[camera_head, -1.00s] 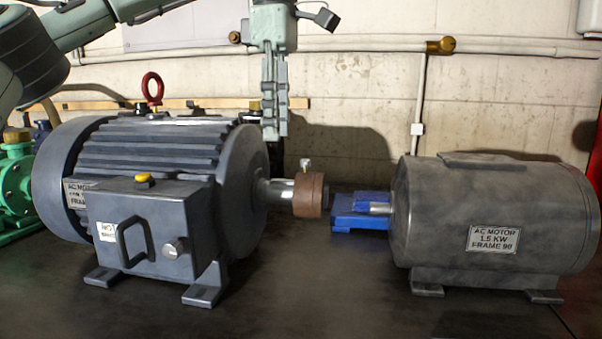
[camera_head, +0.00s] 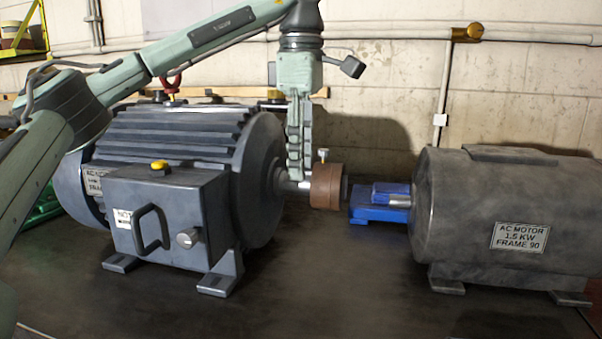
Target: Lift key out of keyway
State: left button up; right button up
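A large grey motor (camera_head: 185,145) stands at left, its silver shaft (camera_head: 288,186) pointing right into a brown collar (camera_head: 326,187) with a small screw on top. My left gripper (camera_head: 296,176) points straight down, its fingertips at the shaft just left of the collar. Its fingers are seen edge-on, so I cannot tell whether they are open or shut, or touching the shaft. The key and keyway are not distinguishable; the fingers cover part of the shaft. A smaller grey motor (camera_head: 510,215) stands at right with a short shaft (camera_head: 398,201). My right gripper is not in view.
A blue block (camera_head: 372,214) sits between the collar and the smaller motor. A red lifting eye (camera_head: 171,82) rises behind my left arm, on the large motor. A pipe runs along the wall behind. The dark bench top (camera_head: 330,285) is clear in front.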

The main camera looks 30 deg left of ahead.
pick_arm(q)
grip_shut()
dwell(0.5)
